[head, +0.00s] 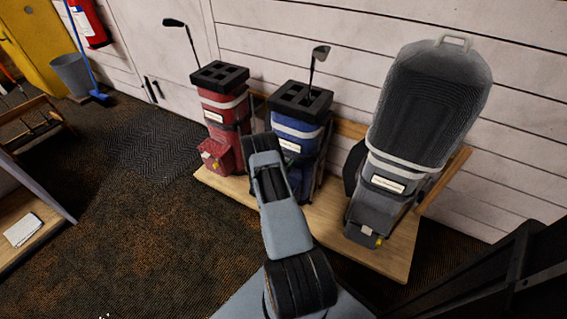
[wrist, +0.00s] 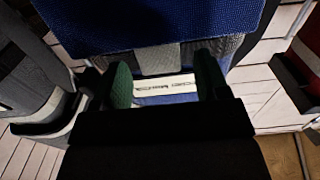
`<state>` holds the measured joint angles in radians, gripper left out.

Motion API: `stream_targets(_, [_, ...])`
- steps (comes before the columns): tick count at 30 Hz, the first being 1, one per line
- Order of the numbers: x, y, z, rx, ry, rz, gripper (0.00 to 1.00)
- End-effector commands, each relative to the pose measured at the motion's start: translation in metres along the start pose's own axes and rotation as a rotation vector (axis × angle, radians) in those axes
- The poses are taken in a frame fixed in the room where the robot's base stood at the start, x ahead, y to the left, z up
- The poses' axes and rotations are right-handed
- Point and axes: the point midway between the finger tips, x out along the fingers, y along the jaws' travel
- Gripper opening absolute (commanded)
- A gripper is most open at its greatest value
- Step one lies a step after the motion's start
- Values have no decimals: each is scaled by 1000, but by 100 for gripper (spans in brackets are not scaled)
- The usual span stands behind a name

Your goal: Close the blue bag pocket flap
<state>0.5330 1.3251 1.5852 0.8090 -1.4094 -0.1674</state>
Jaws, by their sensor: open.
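The blue bag (head: 298,132) stands upright between two other bags, with a black divided top and a club in it. My arm covers much of its lower front in the head view, so I cannot make out its pocket flap there. In the wrist view the bag's blue fabric (wrist: 150,28) fills the top, with a grey band and a white lettered label (wrist: 165,90) below it. My gripper (wrist: 165,82) is open, its two green fingers apart in front of the label, with nothing visible between them. I cannot tell whether the fingers touch the bag, or how the flap stands.
A red bag (head: 222,112) stands left of the blue one and a grey bag (head: 390,180) with a large raised hood stands right. All rest on a low wooden stand (head: 385,262) against the white plank wall. Open carpet lies to the left; a bucket (head: 72,75) is farther back.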

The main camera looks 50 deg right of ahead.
Motion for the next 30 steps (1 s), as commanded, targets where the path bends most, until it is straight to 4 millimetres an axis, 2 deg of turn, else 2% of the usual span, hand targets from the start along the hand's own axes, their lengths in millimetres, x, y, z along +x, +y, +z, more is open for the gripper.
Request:
stream_targets(10, [3,0,0,1,0,0,68])
stream_targets(30, [2,0,0,0,0,1,4])
